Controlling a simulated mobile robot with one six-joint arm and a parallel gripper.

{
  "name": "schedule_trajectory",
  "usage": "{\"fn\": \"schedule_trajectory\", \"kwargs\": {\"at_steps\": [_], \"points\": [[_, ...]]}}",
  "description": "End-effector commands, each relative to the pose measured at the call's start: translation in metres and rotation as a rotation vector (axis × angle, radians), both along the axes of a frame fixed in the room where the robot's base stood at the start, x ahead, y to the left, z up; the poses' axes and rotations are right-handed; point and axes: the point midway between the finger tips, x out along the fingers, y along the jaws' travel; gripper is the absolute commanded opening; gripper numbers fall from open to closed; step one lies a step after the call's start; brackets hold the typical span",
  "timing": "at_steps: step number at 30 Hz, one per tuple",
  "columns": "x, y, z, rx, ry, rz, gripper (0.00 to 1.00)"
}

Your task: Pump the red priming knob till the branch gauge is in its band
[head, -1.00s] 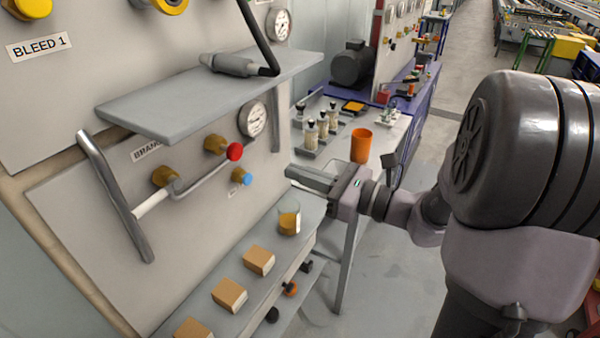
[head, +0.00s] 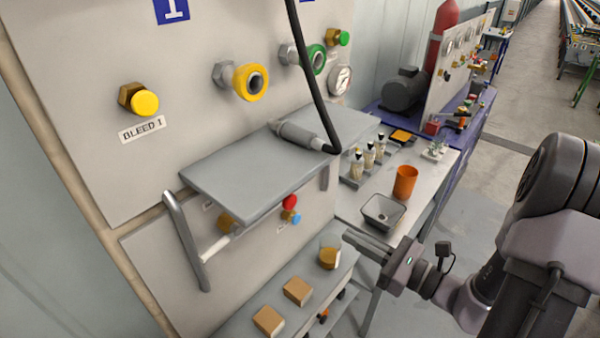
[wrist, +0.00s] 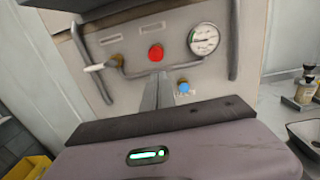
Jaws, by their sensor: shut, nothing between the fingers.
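The red priming knob (head: 289,202) shows just under the grey shelf's edge in the head view. In the wrist view the red knob (wrist: 156,53) is on the panel, above my fingertips. The branch gauge (wrist: 204,39) is to its right, a white dial; its needle and band are too small to read surely. The shelf hides this gauge in the head view. My gripper (head: 348,238) is shut and empty, in front of the panel and to the right of the knob in the head view. Its fingers (wrist: 158,92) point toward the panel, apart from the knob.
A blue knob (wrist: 183,88) is right of and below the red one. The grey shelf (head: 235,185) juts out above, with a hose nozzle on it. A grey handle bar (head: 187,240) is at left.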

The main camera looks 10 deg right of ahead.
Motion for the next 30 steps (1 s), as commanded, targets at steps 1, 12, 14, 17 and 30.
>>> {"fn": "schedule_trajectory", "kwargs": {"at_steps": [1, 12, 14, 17, 30], "points": [[-0.005, -0.001, 0.01, 0.009, 0.0, -0.006, 0.0], [-0.012, 0.0, 0.001, 0.009, -0.013, -0.008, 0.0], [-0.011, 0.001, 0.001, 0.009, -0.013, -0.008, 0.0], [-0.004, 0.006, 0.002, 0.009, -0.013, -0.006, 0.0], [0.069, 0.063, 0.007, 0.009, -0.013, -0.004, 0.0]]}}
